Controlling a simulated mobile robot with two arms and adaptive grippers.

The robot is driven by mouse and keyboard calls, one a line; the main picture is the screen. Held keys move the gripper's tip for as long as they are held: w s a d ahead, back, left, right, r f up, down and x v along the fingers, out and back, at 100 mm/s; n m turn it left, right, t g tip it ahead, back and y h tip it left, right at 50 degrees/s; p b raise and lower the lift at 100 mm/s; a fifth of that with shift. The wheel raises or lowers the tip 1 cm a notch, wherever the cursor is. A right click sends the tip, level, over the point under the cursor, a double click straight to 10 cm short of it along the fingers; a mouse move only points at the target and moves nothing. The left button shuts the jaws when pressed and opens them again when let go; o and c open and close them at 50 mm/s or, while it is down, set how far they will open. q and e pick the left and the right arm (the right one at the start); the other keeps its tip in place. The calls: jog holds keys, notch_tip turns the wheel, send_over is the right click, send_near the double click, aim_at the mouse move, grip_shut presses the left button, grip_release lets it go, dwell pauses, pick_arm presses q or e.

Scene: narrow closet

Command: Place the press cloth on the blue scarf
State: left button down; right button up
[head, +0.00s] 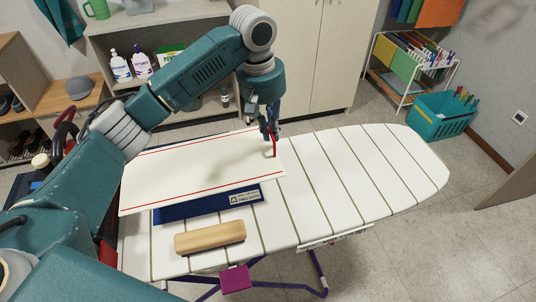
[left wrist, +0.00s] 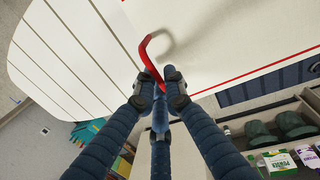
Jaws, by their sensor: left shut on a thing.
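The press cloth (head: 200,168) is a flat white panel with thin red lines along its long edges. A red hooked handle (left wrist: 150,55) stands at its right end in the head view. My left gripper (head: 268,133) is shut on this red handle, and its fingers close around it in the left wrist view (left wrist: 160,88). The blue scarf (head: 205,207) lies on the ironing board, mostly hidden under the press cloth. Its front strip and a white label show. I cannot tell whether the cloth touches the scarf. My right gripper is not in view.
The white slatted ironing board (head: 370,170) is bare on its right half. A wooden block (head: 209,237) lies in front of the scarf. Shelves with bottles (head: 121,66) and a cabinet (head: 315,50) stand behind. A teal crate (head: 442,112) is on the floor at right.

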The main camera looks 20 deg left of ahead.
aim_at(271, 144)
pick_arm(q)
notch_tip(271, 144, down, 5)
jog(key=shift+f, duration=0.1)
jog(key=shift+f+p, duration=0.35)
jog(key=shift+f, duration=0.3)
notch_tip(271, 144, down, 4)
jog(key=shift+r, duration=0.15)
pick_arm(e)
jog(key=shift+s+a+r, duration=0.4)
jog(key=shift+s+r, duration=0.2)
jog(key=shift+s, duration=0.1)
pick_arm(q)
jog(key=c, duration=1.8)
grip_release()
jog(key=shift+c, duration=0.2)
jog(key=shift+r, duration=0.1)
jog(key=r, duration=0.4)
jog(key=a+r, duration=0.1)
jog(key=r, duration=0.3)
jog(key=s+r+b, duration=0.1)
jog(key=r, duration=0.2)
jog(key=shift+a+r, duration=0.15)
jog(key=shift+r, duration=0.25)
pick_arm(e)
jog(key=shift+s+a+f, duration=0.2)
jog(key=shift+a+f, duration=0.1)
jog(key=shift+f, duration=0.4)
